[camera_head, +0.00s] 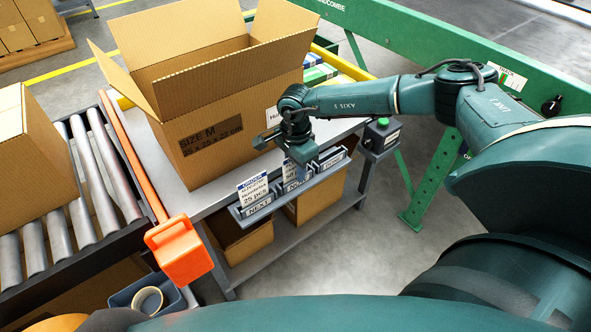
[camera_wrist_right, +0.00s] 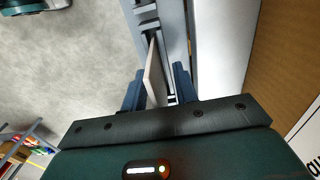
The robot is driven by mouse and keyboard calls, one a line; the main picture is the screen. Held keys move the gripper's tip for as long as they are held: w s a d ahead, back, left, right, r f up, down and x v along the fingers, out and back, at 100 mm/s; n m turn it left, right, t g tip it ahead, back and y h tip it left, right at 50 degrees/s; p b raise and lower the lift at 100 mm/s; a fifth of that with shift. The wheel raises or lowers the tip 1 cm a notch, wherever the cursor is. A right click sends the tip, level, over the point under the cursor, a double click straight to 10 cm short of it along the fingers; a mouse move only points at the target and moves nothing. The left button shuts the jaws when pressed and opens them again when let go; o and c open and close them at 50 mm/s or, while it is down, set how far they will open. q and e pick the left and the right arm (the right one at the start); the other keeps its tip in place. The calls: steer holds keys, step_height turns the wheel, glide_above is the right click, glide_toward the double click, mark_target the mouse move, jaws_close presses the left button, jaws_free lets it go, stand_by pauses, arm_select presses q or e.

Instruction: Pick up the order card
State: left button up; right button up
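A grey card rack (camera_head: 318,182) with labelled slots is fixed to the front edge of the packing table. One white order card (camera_head: 252,190), reading 25 pcs, stands in the left slot marked NEXT. Another white order card (camera_head: 291,172) stands in the middle slot, partly hidden by my right gripper (camera_head: 300,172). In the right wrist view, my right gripper (camera_wrist_right: 158,90) is open, with its blue fingers on either side of a thin card (camera_wrist_right: 154,72) seen edge-on. The card is closer to the left finger; contact cannot be told. My left gripper is out of view.
A large open carton (camera_head: 213,128) stands on the grey table behind the rack. A roller conveyor (camera_head: 95,170) and an orange bar with a block (camera_head: 178,250) are at left.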

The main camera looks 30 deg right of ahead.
steer(key=shift+c, duration=0.3)
jaws_close()
steer(key=shift+r, duration=0.1)
